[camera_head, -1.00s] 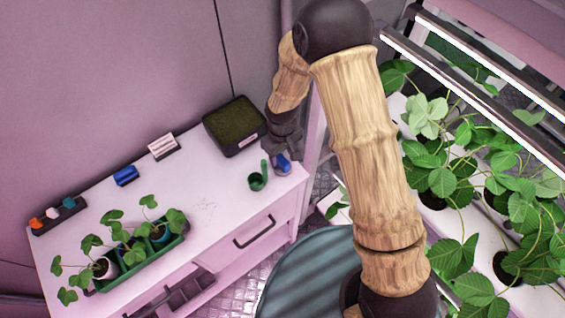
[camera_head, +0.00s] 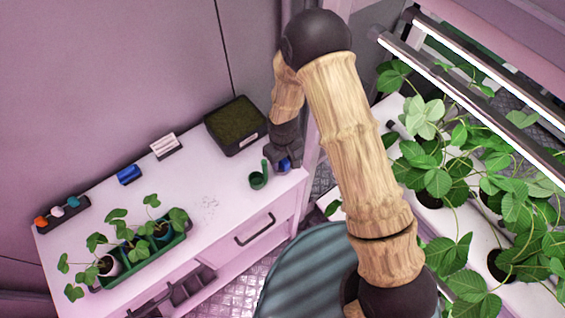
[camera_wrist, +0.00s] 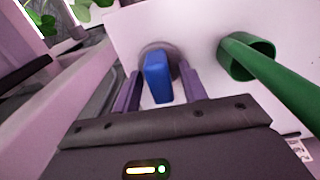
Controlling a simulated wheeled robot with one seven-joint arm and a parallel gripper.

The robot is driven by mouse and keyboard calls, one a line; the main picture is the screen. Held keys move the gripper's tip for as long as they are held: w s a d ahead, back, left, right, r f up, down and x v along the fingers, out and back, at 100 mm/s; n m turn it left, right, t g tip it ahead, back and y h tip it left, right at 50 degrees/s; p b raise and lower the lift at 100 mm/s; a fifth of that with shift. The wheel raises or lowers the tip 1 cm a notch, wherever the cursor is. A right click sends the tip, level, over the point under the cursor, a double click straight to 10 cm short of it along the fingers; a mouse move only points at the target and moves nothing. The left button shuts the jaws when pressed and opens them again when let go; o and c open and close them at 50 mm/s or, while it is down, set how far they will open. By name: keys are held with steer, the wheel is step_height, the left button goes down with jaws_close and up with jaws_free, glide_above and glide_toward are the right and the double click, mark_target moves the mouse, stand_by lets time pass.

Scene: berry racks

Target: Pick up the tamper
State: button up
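The tamper has a blue handle (camera_wrist: 157,77) and a round grey base (camera_wrist: 174,55), and it stands on the white cabinet top. In the head view, its blue part (camera_head: 285,165) shows near the right end of the cabinet, partly covered by my gripper (camera_head: 284,158). In the wrist view, my gripper (camera_wrist: 160,88) is open, with one purple-grey finger on each side of the blue handle. A narrow gap shows between the handle and each finger. Part of the base is hidden behind the handle and fingers.
A green cup with a long handle (camera_head: 257,181) stands just beside the tamper. A dark soil tray (camera_head: 258,140), a small sign (camera_head: 166,146), a blue block (camera_head: 129,174) and a green planter (camera_head: 148,262) are on the cabinet top (camera_head: 215,185). Plant racks stand at right.

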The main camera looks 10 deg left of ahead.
jaws_close()
step_height(320, 180, up, 10)
steer(key=b, duration=0.3)
stand_by(0.3)
stand_by(0.4)
